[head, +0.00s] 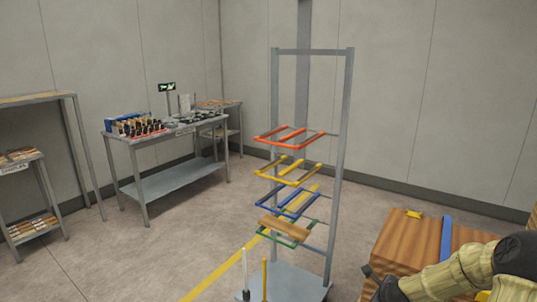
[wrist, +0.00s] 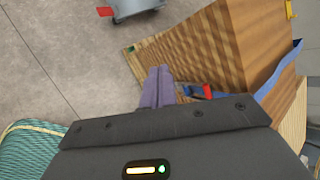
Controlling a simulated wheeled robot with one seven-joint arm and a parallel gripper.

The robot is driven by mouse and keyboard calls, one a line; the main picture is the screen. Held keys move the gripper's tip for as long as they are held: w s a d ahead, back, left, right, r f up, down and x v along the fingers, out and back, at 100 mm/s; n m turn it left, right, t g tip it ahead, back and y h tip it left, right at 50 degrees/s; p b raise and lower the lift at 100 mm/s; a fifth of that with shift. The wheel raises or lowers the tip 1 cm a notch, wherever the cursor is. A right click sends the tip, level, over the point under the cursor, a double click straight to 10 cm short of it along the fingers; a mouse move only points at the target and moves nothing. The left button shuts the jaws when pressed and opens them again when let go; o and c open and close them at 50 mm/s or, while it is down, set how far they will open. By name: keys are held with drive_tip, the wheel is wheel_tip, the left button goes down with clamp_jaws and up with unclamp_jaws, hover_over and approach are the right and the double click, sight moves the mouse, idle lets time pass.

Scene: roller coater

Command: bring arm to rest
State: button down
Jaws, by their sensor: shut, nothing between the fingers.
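My arm, in a yellow-green sleeve, reaches in from the lower right of the head view. My gripper (wrist: 159,70) shows in the wrist view with its two purple-grey fingers together and nothing between them. In the head view the dark gripper end (head: 370,283) is at the left side of a wooden block-like piece (head: 405,240). The same wooden piece (wrist: 210,45) fills the upper right of the wrist view, close beside the fingers. I cannot tell whether they touch.
A grey rack (head: 345,130) with red, yellow, blue and green frames stands left of the arm; a wooden bar (head: 285,228) lies on its green frame. A grey table (head: 170,137) with bottles and trays stands at the back left. Open floor lies between them.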

drive_tip(key=s+a+r+n+g+y+p, duration=0.1)
drive_tip(key=s+a+r+n, duration=0.3)
drive_tip(key=a+n, duration=0.3)
drive_tip(key=s+a+r+n+g+y+p, duration=0.1)
drive_tip(key=s+a+r+n+g, duration=0.2)
drive_tip(key=a+n, duration=0.4)
drive_tip(key=s+a+r+n+p, duration=0.1)
drive_tip(key=s+a+r+n, duration=0.1)
drive_tip(key=s+n, duration=0.4)
drive_tip(key=s+a+r+n+g, duration=0.1)
drive_tip(key=s+a+r+n, duration=0.2)
drive_tip(key=s, duration=0.6)
wheel_tip(320, 180, up, 2)
drive_tip(key=n, duration=0.3)
drive_tip(key=shift+s+a+n+h+p, duration=0.15)
drive_tip(key=shift+n+h+p, duration=0.15)
drive_tip(key=shift+h+p, duration=0.1)
